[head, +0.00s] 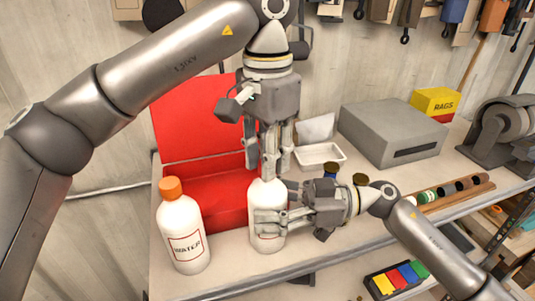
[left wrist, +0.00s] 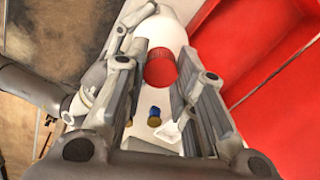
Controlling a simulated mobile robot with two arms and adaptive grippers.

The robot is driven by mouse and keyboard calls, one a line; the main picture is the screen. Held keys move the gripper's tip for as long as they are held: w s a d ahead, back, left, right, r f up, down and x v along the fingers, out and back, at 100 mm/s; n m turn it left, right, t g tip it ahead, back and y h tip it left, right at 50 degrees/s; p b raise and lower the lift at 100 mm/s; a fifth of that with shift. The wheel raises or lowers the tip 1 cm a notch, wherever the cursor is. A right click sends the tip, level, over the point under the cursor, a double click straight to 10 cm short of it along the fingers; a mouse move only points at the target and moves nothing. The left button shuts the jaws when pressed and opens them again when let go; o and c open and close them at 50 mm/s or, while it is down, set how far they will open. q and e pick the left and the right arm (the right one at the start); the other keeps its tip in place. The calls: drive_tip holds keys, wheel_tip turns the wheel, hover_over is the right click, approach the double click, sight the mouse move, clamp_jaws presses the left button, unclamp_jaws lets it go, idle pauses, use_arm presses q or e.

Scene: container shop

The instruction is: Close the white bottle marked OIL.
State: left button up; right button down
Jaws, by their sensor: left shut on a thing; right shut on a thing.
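The white bottle (head: 266,192) stands upright on the bench, its label mostly hidden by my right gripper (head: 266,224). My right gripper is shut around the bottle's body from the right. My left gripper (head: 268,165) points straight down over the bottle's top. In the left wrist view its fingers are on either side of a red cap (left wrist: 160,68), with the white bottle (left wrist: 168,30) beyond. The left gripper is shut on this cap, which lines up with the bottle's neck. I cannot tell how tightly the cap sits. The fingers hide it in the head view.
A white WATER bottle (head: 184,236) with an orange cap stands close on the left. An open red box (head: 198,125) is behind. A white tray (head: 320,158), a grey box (head: 392,134) and a yellow RAGS box (head: 434,103) are to the right. The bench's front edge is near.

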use_arm(q)
drive_tip(key=shift+m, duration=0.3)
drive_tip(key=o, duration=0.7)
drive_tip(key=shift+c, duration=0.2)
drive_tip(key=shift+r, duration=2.25)
drive_tip(key=shift+c, duration=0.4)
